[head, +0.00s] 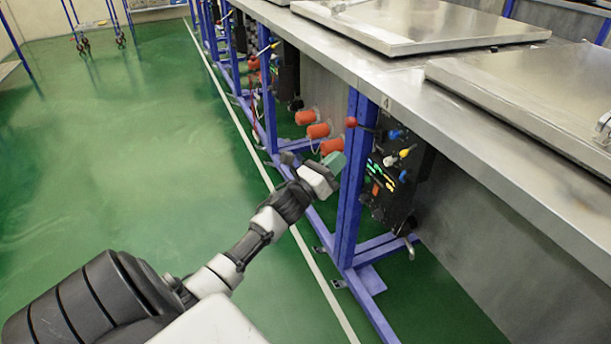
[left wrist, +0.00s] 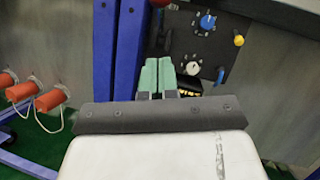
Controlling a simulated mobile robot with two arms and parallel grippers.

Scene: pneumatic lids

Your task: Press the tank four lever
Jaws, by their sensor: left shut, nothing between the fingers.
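A dark control panel (head: 395,190) hangs under the steel bench edge, near a small label "4" (head: 387,102). A red ball knob (head: 351,122) sits at the top of the blue post. The panel carries a blue knob (head: 397,134) and a yellow-tipped piece (head: 405,153); they also show in the left wrist view, the blue knob (left wrist: 207,21) above a white knob (left wrist: 193,68). I cannot tell which piece is the lever. My left gripper (head: 335,160) has green fingertips, closed together and empty, in front of the post and left of the panel. In the left wrist view its fingertips (left wrist: 157,72) partly cover the panel.
A blue post (head: 352,190) stands between my gripper and the panel in the head view. Orange plugs (head: 318,131) hang further along the bench. Flat steel lids (head: 410,25) lie on the bench.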

